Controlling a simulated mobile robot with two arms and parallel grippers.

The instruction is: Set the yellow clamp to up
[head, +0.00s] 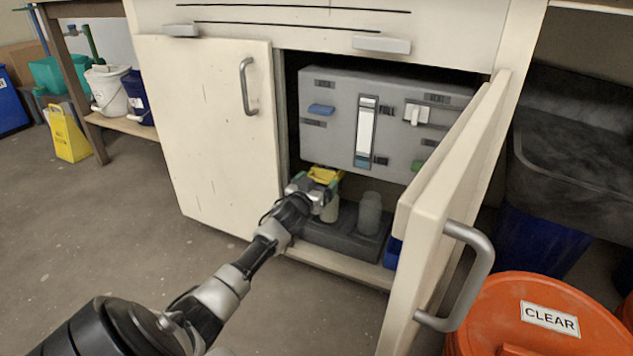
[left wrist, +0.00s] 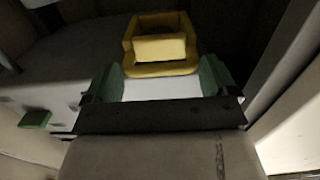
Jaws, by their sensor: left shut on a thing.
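The yellow clamp (head: 325,174) is at the lower left edge of the grey panel (head: 335,115) inside the open cupboard. In the left wrist view the yellow clamp (left wrist: 160,46) shows as a squarish frame on a wider yellow base. My left gripper (head: 314,184) reaches into the cupboard at the clamp. In the left wrist view its green fingertips (left wrist: 162,82) stand on either side of the clamp's base, shut on it. The exact contact is partly hidden, and I cannot tell the clamp's setting. My right gripper is not in view.
The open right door (head: 450,190) projects toward me. The left door (head: 205,130) is shut. An orange bucket (head: 545,318) labelled CLEAR stands at the right.

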